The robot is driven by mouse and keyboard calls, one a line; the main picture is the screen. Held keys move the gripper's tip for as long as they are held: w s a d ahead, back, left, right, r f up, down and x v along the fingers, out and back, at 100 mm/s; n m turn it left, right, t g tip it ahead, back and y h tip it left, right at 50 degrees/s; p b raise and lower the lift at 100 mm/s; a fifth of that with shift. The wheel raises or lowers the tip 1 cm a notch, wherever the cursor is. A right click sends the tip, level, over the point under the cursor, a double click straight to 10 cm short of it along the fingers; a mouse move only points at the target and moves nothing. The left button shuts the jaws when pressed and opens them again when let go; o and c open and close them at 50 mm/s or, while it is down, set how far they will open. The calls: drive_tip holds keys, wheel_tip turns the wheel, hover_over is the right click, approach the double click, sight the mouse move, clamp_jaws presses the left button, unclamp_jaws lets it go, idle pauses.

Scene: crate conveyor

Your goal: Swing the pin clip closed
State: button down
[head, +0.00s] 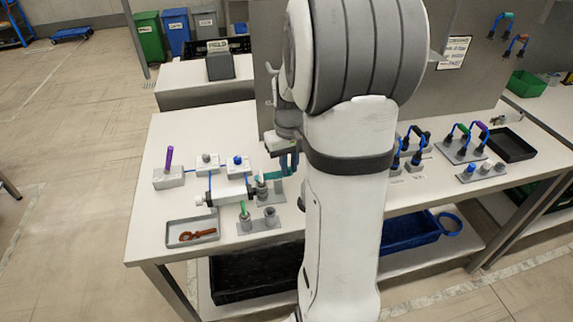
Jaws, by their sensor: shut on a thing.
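My gripper (288,167) is low over the right part of the left work area, partly hidden by my arm. Its fingers are shut on a small teal piece (275,175), which looks like the pin clip. This piece lies roughly level beside a grey fitting on a grey base plate (273,196). Whether the clip is open or closed around its pin is too small to tell. A white cylinder unit (228,197) with a dark right end stands just left of it.
A grey tray (171,242) holds a red-brown part (198,235). A grey block (168,179) with a purple lever, two white valve blocks with blue tubing (237,165) and a fixture with a green pin (243,210) stand nearby. The table's left front (146,225) is clear.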

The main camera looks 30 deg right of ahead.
drive_tip(key=shift+w+r, duration=0.15)
drive_tip(key=shift+w, duration=0.1)
drive_tip(key=c, duration=1.6)
unclamp_jaws()
drive_tip(key=shift+w, duration=0.1)
drive_tip(key=shift+o, duration=1.1)
wheel_tip(320, 180, up, 8)
drive_tip(key=shift+f, duration=0.25)
